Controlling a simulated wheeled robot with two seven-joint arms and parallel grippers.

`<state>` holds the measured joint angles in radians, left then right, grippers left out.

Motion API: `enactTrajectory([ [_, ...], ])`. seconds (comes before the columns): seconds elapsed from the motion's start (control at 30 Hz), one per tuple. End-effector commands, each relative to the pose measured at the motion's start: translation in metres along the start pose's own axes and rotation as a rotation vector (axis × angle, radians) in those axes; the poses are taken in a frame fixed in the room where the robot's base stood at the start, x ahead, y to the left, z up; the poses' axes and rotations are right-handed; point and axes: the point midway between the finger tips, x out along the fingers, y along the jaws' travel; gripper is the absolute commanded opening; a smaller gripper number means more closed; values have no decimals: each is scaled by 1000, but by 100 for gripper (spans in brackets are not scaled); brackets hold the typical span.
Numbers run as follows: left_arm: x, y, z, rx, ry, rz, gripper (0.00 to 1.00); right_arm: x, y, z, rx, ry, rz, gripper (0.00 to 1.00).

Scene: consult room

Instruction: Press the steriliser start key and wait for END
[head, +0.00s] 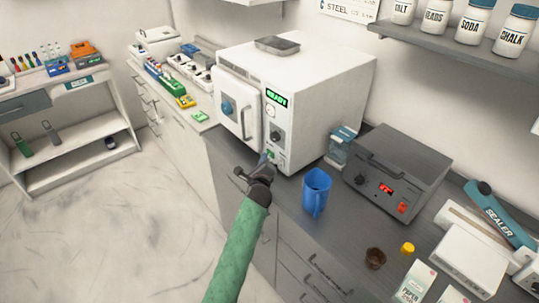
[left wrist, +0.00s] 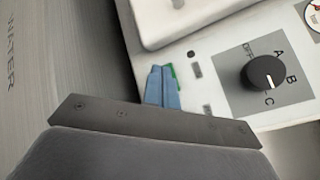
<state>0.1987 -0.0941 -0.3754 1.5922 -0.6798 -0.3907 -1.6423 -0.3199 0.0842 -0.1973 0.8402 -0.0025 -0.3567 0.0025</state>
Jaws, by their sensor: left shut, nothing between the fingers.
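The white steriliser (head: 318,110) stands on the grey counter, its lit green display (head: 276,97) reading READY. Its door (head: 238,103) is at the left of the front; I cannot tell if it is fully closed. My left gripper (head: 267,160) is shut and empty at the lower front panel. In the left wrist view its blue-grey fingertips (left wrist: 164,84) overlap a green key (left wrist: 174,75), mostly hidden behind them. I cannot tell whether they touch it. A black dial (left wrist: 267,72) marked OFF, A, B, C sits to the right. My right gripper is not in view.
A blue jug (head: 316,190) stands on the counter right of my left gripper. A dark grey device (head: 395,170) with a red display is beyond it, with a sealer (head: 500,214) farther right. A metal tray (head: 277,44) lies on the steriliser. The floor at left is clear.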

Motion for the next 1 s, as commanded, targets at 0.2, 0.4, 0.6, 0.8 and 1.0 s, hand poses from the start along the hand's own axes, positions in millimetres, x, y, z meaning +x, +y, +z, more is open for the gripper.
enactTrajectory([
  [0.2, 2, -2, -2, 0, 0, 1, 0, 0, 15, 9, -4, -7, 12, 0],
  [0.4, 2, -2, -2, -1, 0, 0, 0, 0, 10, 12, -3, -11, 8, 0],
  [0.6, 3, -2, -3, -1, 1, 0, 0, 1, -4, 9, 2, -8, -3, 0],
  [0.8, 4, -3, -4, -1, 1, 0, 0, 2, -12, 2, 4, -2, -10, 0],
  [1.0, 6, -4, -5, -1, 1, 0, 0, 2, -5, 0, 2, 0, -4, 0],
])
